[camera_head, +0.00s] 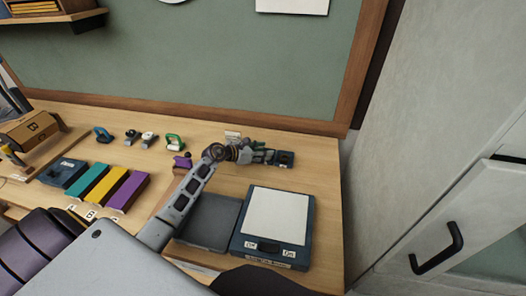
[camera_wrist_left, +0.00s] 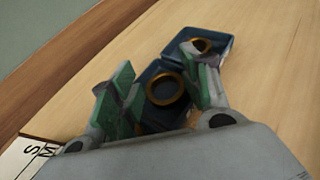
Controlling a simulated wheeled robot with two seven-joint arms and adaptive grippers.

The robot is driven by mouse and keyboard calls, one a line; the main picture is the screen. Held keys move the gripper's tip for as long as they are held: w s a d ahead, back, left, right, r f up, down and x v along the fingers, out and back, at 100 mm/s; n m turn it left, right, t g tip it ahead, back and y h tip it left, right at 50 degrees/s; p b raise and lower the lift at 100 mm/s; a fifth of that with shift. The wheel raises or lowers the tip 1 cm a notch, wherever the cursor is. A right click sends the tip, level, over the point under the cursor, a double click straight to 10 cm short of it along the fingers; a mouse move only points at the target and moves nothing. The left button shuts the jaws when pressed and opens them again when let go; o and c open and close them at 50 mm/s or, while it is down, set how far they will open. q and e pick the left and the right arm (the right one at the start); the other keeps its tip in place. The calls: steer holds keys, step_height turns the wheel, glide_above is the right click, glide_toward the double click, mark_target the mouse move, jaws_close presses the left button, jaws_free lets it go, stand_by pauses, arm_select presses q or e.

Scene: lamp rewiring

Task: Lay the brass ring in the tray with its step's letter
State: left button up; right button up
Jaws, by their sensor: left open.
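A brass ring (camera_wrist_left: 166,89) shows in the left wrist view, between the two green-padded fingers of my left gripper (camera_wrist_left: 160,92). It lies in or just over the nearer dark blue tray (camera_wrist_left: 152,72); I cannot tell whether it touches the bottom. The gripper is open around it. A second brass ring (camera_wrist_left: 201,46) lies in the farther blue tray (camera_wrist_left: 222,40), partly behind a finger. In the head view the left gripper (camera_head: 262,155) reaches right to the small blue tray (camera_head: 285,158) near the table's right edge. My right gripper is not in view.
A white lettered card (camera_wrist_left: 38,158) lies beside the gripper. A blue box with a white top (camera_head: 276,217) and a grey pad (camera_head: 210,221) stand nearer. Teal, yellow and purple blocks (camera_head: 125,191) are at left. The green board (camera_head: 200,55) rises behind.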

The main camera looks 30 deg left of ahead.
arm_select(q)
steer(key=shift+s+a+f, duration=0.1)
steer(key=shift+s+f, duration=0.05)
steer(key=shift+s, duration=0.1)
steer(key=v, duration=0.5)
steer(key=shift+a+r+b, duration=0.2)
steer(key=shift+b, duration=0.2)
steer(key=shift+b+v, duration=0.45)
steer(key=shift+v, duration=2.45)
steer(key=shift+s+a+r, duration=0.2)
steer(key=shift+s+r, duration=0.05)
steer(key=shift+r, duration=0.05)
